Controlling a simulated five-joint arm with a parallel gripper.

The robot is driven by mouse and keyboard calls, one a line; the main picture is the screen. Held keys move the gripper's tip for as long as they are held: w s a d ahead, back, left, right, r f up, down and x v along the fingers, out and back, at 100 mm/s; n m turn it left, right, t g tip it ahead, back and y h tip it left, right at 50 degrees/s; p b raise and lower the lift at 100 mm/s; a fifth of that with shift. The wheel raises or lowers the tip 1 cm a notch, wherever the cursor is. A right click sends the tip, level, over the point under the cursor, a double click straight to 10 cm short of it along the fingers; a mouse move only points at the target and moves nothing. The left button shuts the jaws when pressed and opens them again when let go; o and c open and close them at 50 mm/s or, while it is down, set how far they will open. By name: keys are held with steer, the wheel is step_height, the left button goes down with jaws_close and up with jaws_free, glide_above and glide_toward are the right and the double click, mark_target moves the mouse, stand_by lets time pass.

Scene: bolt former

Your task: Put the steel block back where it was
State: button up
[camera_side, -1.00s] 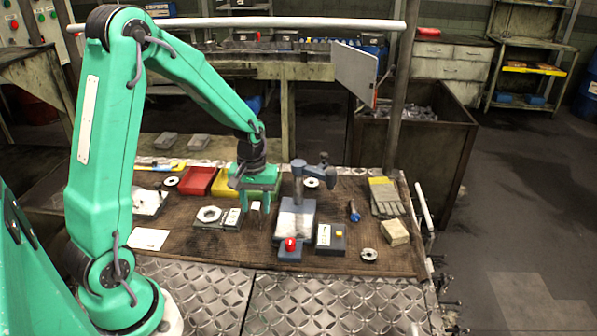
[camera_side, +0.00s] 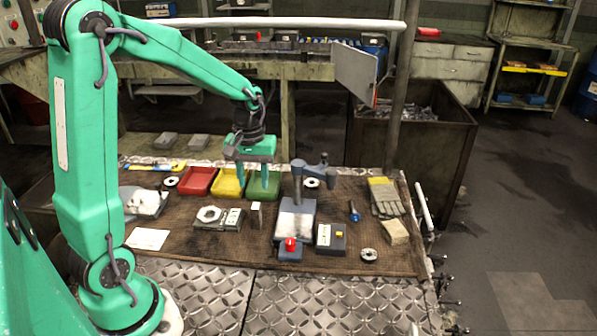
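A small grey upright block (camera_side: 256,215), which I take to be the steel block, stands on the brown mat (camera_side: 200,252), between the device with the hex nut (camera_side: 209,214) and the grey press-like stand (camera_side: 296,218). My gripper (camera_side: 251,180) is above and slightly behind the block, clear of it. Its two fingers are apart with nothing between them. They show in front of the yellow tray (camera_side: 226,183) and the green tray (camera_side: 262,192).
A red tray (camera_side: 198,181) is left of the yellow one. The front of the mat is mostly clear.

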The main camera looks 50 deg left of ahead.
steer(key=s+d+r+m+t, duration=0.5)
steer(key=s+d+r+m, duration=0.4)
steer(key=s+d+r, duration=0.2)
steer(key=shift+s+d+r+t, duration=0.25)
steer(key=shift+s+r+t, duration=0.05)
steer(key=shift+s, duration=0.9)
stand_by(0.8)
